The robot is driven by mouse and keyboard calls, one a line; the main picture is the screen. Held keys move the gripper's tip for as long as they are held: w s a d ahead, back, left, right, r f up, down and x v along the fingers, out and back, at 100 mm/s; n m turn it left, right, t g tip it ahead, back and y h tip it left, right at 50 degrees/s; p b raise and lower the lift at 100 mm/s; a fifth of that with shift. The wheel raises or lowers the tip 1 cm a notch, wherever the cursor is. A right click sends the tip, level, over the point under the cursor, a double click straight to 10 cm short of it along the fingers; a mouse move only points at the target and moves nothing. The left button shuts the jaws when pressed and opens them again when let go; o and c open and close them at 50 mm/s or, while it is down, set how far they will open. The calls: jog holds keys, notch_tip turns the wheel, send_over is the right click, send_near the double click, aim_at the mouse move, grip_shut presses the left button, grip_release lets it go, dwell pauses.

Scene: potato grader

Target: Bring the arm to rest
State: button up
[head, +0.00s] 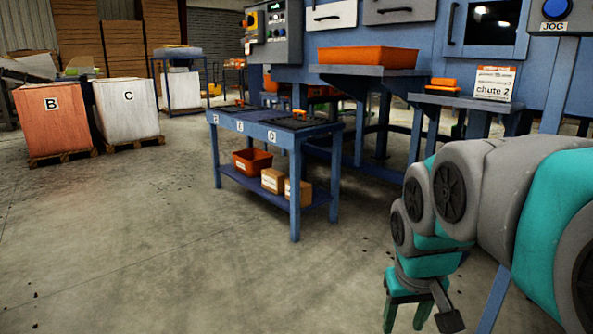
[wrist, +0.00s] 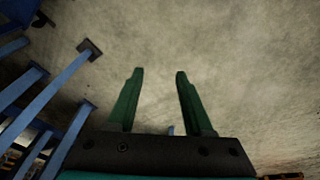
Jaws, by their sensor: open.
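My gripper (head: 413,312) hangs at the lower right of the head view, at the end of my teal and grey arm. It points down over the bare concrete floor. In the wrist view the two green fingers of my gripper (wrist: 158,88) stand apart with nothing between them. The arm is folded on the right side of the head view, clear of the blue workbench (head: 282,132). No object is held.
Blue machine legs (wrist: 52,95) show at the left of the wrist view. An orange tray (head: 368,57) sits on a blue shelf. A chute 2 sign (head: 494,83) stands at the right. Crates B (head: 58,130) and C (head: 126,120) stand far left. The floor at left is clear.

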jog(key=s+a+f+g, duration=0.1)
jog(key=s+f+g, duration=0.1)
jog(key=s+f, duration=0.5)
jog(key=s+a+f+g, duration=0.2)
jog(key=s+f, duration=0.2)
jog(key=s, duration=0.8)
notch_tip(320, 180, up, 15)
jog(key=p, duration=1.4)
jog(key=shift+d+f+y, duration=0.15)
jog(key=shift+y, duration=0.25)
